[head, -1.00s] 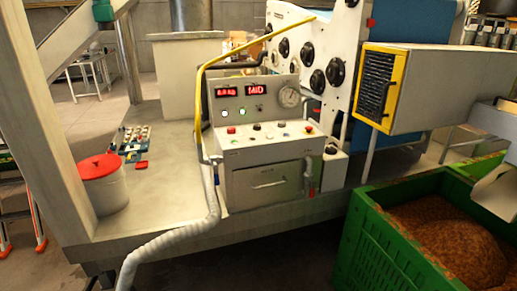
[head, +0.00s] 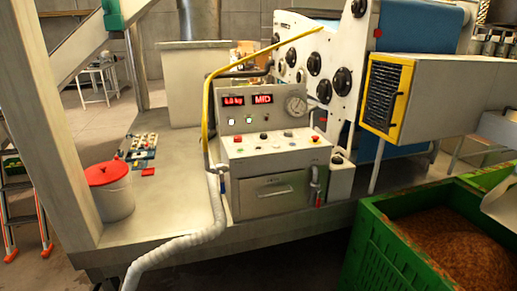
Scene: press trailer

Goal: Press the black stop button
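The grey control box (head: 266,193) stands on the trailer deck at mid-picture. Its sloped top holds a row of small buttons. Two dark buttons, a left one (head: 261,134) and a right one (head: 287,134), sit between a red button (head: 237,138) at the left and a red mushroom-like button (head: 314,138) at the right. The labels are too small to read, so I cannot tell which dark one is the stop button. Neither of my grippers is in view.
A yellow pipe (head: 206,110) and a pale ribbed hose (head: 180,240) run along the box's left side. A red-lidded bucket (head: 115,198) stands on the deck at left. A green crate (head: 385,250) of brown pulp is at front right.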

